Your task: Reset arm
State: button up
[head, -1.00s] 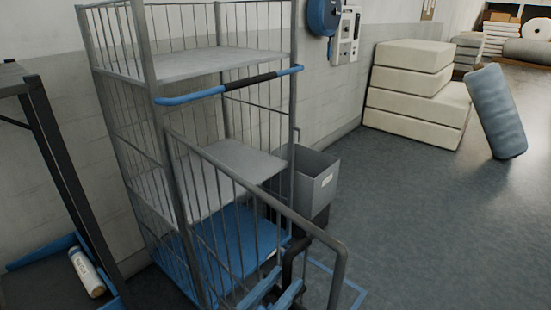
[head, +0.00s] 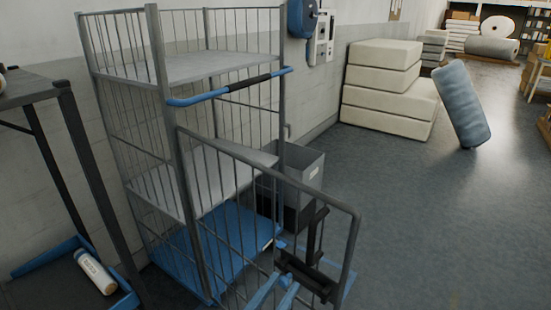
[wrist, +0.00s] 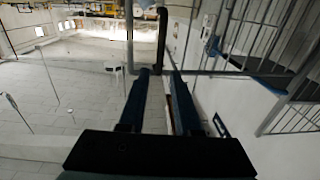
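My gripper (head: 276,290) shows low in the head view, behind the thin bars of the wire roll cage (head: 182,150) or close to them; I cannot tell how near. In the wrist view, its two dark blue fingers (wrist: 162,80) stand apart with nothing held between them. The gripper is open and empty. The cage is grey wire with grey shelves, a blue base and a blue handle bar with a black grip. Its low gate (head: 270,170) reaches toward the lower right, overlapping my gripper in the picture.
A grey bin (head: 308,168) stands beside the cage. Cream foam blocks (head: 390,108) are stacked by the wall, and a blue-grey roll (head: 461,104) leans right of them. A dark rack (head: 75,130) with a white bottle (head: 95,272) is at left.

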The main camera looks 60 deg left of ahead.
dwell(0.4)
jog(key=w+d+r+t+h+p, duration=0.1)
jog(key=w+d+r+t+p, duration=0.1)
jog(key=w+d+r, duration=0.45)
jog(key=w+d+r+m+t+h+p, duration=0.15)
jog(key=d+r, duration=0.25)
jog(key=r, duration=0.5)
jog(key=w+d+r+t+h+p, duration=0.1)
jog(key=w+d+r+t+p, duration=0.1)
jog(key=w+d+r, duration=0.45)
jog(key=s+d+r+m+t+h+p, duration=0.1)
jog(key=d+r, duration=0.3)
jog(key=r, duration=0.6)
jog(key=s+d+r+m+t+h+p, duration=0.1)
jog(key=s+d+r, duration=0.3)
jog(key=r, duration=0.6)
jog(key=s+d+r+m+t+h+p, duration=0.1)
jog(key=s+d+r+t+h+p, duration=0.1)
jog(key=r, duration=0.9)
jog(key=shift+s+d+m+t, duration=0.2)
jog(key=shift+d+m+t, duration=0.15)
jog(key=shift+d+t, duration=0.55)
